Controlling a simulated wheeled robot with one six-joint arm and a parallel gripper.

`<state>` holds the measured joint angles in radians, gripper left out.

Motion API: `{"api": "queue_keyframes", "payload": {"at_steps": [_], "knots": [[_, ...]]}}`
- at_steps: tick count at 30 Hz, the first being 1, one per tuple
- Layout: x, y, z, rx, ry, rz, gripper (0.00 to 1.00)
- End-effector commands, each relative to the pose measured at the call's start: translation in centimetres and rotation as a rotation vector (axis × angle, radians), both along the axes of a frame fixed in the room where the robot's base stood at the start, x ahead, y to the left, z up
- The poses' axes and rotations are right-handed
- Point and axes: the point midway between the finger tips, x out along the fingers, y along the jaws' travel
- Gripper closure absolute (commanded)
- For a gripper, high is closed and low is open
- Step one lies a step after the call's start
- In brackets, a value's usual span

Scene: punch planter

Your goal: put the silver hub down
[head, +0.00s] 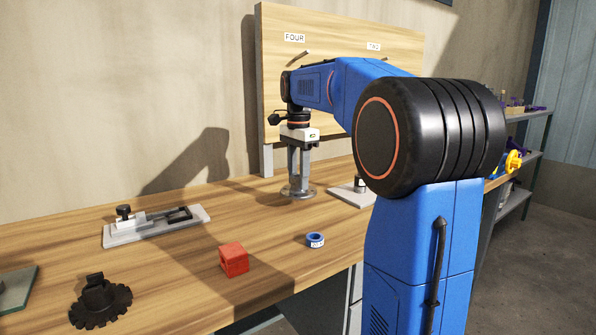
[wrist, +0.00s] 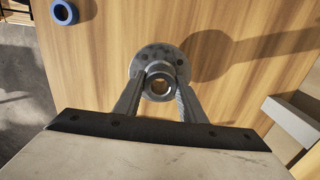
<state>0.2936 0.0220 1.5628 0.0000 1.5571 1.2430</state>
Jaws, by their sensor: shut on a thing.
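The silver hub (head: 298,191) is a round flanged metal piece at the back of the wooden workbench, below my gripper (head: 298,165). In the wrist view the hub (wrist: 159,58) shows its flange with bolt holes and a central bore. My gripper (wrist: 160,95) points straight down, with its two fingers closed on the hub's raised collar. The hub looks upright, with its flange level and at or very near the bench top. I cannot tell whether it touches the wood.
A blue ring (head: 315,240) and a red block (head: 234,260) lie nearer the front. A grey fixture plate (head: 155,228) is at left, with a black gear (head: 100,303) before it. A small plate (head: 352,193) is right of the hub. A pegboard (head: 350,120) stands behind.

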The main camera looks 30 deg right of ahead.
Motion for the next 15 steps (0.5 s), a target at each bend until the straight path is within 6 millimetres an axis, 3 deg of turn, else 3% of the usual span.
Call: {"api": "queue_keyframes", "payload": {"at_steps": [5, 15], "knots": [[0.0, 0.0, -0.7, -0.001, -0.002, 0.000, 0.90], [0.0, 0.0, -4.1, -0.001, -0.002, 0.000, 0.90]]}}
